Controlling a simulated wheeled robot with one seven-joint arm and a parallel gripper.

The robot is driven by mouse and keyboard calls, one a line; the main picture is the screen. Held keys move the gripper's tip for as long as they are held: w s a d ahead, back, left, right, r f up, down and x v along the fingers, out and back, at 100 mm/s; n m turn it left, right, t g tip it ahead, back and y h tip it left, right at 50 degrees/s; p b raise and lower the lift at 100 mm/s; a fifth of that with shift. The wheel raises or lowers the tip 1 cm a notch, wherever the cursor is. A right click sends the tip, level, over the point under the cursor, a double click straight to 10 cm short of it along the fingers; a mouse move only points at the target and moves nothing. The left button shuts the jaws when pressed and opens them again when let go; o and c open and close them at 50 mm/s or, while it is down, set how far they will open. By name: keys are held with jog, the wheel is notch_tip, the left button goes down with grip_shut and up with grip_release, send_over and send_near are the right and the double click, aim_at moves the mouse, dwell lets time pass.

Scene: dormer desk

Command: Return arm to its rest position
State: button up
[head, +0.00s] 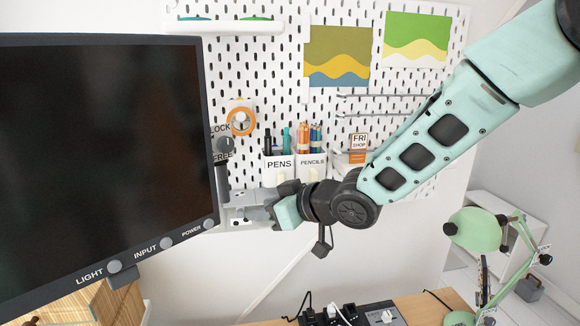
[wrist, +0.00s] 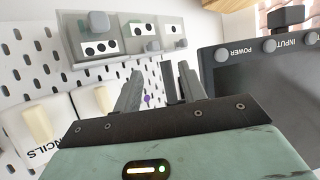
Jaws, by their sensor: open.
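My arm reaches in from the upper right of the head view, and my gripper (head: 240,205) is between the monitor's right edge and the pen cups, in front of the pegboard. In the wrist view my gripper (wrist: 160,85) has its two fingers apart with nothing held between them. The fingers point toward a grey panel with switches and sockets (wrist: 135,50). I cannot tell whether the fingertips touch anything.
A large monitor (head: 100,160) with LIGHT, INPUT and POWER knobs stands close on the left. The white pegboard (head: 285,85) holds PENS (head: 279,165) and PENCILS (head: 311,163) cups and an orange tape roll (head: 240,122). A green lamp (head: 474,230) stands at lower right.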

jog(key=s+d+f+m+g+h+b, duration=0.1)
jog(key=s+d+f+g+h, duration=0.1)
jog(key=s+d, duration=0.4)
jog(key=s+d+f+m+g+h+b, duration=0.1)
jog(key=s+d+f+h, duration=0.4)
jog(key=s, duration=0.9)
jog(key=s+d+f+m+g+h+b, duration=0.1)
jog(key=s+d+f+g+h+b, duration=0.2)
jog(key=s+d, duration=0.6)
jog(key=shift+s+d+f+m+g, duration=0.25)
jog(key=shift+s+f+g, duration=0.3)
jog(key=shift+s, duration=0.5)
